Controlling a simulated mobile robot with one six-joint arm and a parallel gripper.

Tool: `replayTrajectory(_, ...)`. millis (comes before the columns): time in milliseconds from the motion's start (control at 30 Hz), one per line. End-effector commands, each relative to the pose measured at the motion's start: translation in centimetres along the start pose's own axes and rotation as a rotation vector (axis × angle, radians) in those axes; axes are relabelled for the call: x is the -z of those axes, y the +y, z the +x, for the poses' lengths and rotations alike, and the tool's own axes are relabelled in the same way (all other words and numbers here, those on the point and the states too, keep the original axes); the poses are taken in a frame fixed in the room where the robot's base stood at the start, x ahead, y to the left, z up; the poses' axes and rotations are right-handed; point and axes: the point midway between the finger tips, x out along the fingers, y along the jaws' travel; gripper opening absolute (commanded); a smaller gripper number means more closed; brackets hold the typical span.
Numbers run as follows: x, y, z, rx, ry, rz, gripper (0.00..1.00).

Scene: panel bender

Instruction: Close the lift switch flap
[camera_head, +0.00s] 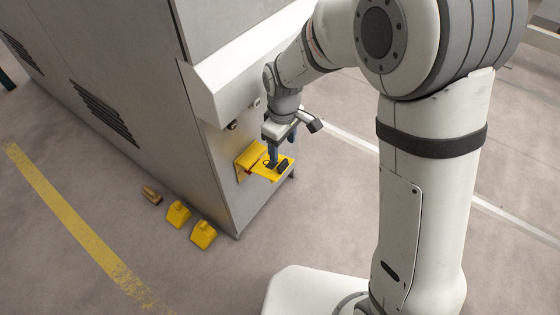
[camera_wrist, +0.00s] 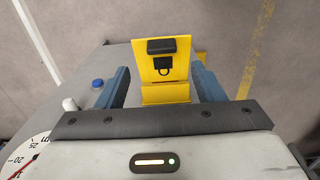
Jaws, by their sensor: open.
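The lift switch flap (camera_head: 270,173) is yellow and sticks out from a yellow housing (camera_head: 250,156) low on the end face of the grey machine. It stands open. A black block and a small ring show on the flap (camera_wrist: 176,68) in the wrist view. My gripper (camera_head: 274,154) points down over the flap. Its blue fingers are spread, one on each side of the flap in the wrist view (camera_wrist: 162,82), with nothing held. I cannot tell whether the fingertips touch the flap. My gripper hides part of the housing in the head view.
The grey machine (camera_head: 125,85) fills the left. Yellow foot pedals (camera_head: 203,235) stand on the floor beside it. A blue button (camera_wrist: 97,84) and a dial gauge (camera_wrist: 22,160) show in the wrist view.

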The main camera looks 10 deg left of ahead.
Motion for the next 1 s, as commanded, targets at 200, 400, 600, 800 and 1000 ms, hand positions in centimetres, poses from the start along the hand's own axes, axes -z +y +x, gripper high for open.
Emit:
replayTrajectory(200, -0.1, 0.0, 3.6, 0.002, -0.003, 0.002, 0.62)
replayTrajectory(400, -0.1, 0.0, 6.3, 0.002, -0.003, 0.004, 0.62)
replayTrajectory(600, -0.1, 0.1, 7.1, 0.001, -0.001, 0.005, 0.62)
replayTrajectory(800, -0.2, 0.1, 7.1, 0.001, -0.001, 0.005, 0.62)
replayTrajectory(1000, -0.2, 0.1, 7.1, 0.001, -0.001, 0.006, 0.46)
